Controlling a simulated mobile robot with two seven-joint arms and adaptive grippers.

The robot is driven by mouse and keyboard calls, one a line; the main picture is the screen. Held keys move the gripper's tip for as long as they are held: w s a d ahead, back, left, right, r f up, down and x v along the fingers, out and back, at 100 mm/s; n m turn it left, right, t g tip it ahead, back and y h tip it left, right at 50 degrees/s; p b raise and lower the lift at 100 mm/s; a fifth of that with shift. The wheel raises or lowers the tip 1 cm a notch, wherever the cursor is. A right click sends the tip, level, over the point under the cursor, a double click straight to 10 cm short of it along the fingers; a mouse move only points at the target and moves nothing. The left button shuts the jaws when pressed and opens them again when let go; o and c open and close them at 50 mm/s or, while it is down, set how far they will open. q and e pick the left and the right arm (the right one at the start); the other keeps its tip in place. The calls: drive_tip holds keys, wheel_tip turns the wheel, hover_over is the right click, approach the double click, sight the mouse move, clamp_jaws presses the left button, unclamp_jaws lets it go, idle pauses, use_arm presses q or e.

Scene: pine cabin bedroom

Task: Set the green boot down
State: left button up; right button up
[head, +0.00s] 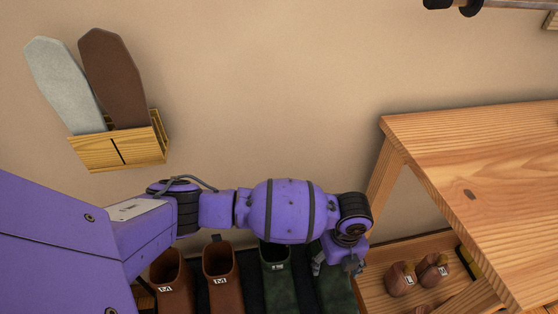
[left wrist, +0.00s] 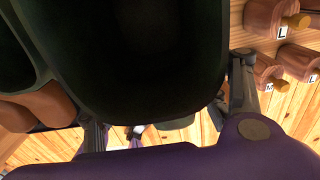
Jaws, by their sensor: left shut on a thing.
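The held green boot (head: 336,292) is partly hidden under my left gripper (head: 338,264) at the bottom of the head view. In the left wrist view its dark open top (left wrist: 140,60) fills the middle, with a finger of my left gripper (left wrist: 168,100) on each side. The gripper is shut on this boot. A second green boot (head: 279,282) stands just left of it. Its rim also shows at the left of the left wrist view (left wrist: 18,62). The held boot's sole is hidden, so I cannot tell whether it touches anything. My right gripper is out of view.
Two brown boots (head: 220,280) stand left of the green ones on a dark surface. A wooden bench (head: 480,150) is at the right, with small brown labelled shoes (head: 400,279) on a low board under it. A wall rack (head: 120,150) holds two flat insole-like pieces.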

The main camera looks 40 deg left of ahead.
use_arm(q)
drive_tip(key=shift+w+a+f, duration=0.25)
drive_tip(key=shift+a+f, duration=0.05)
drive_tip(key=shift+f, duration=0.1)
drive_tip(key=f+b, duration=0.1)
drive_tip(key=f, duration=0.1)
drive_tip(key=a+f+b, duration=0.1)
drive_tip(key=f, duration=0.1)
drive_tip(key=shift+w+f, duration=0.2)
drive_tip(key=shift+r, duration=0.15)
drive_tip(key=o, duration=2.1)
drive_tip(key=shift+o, duration=0.2)
drive_tip(key=shift+r, duration=0.1)
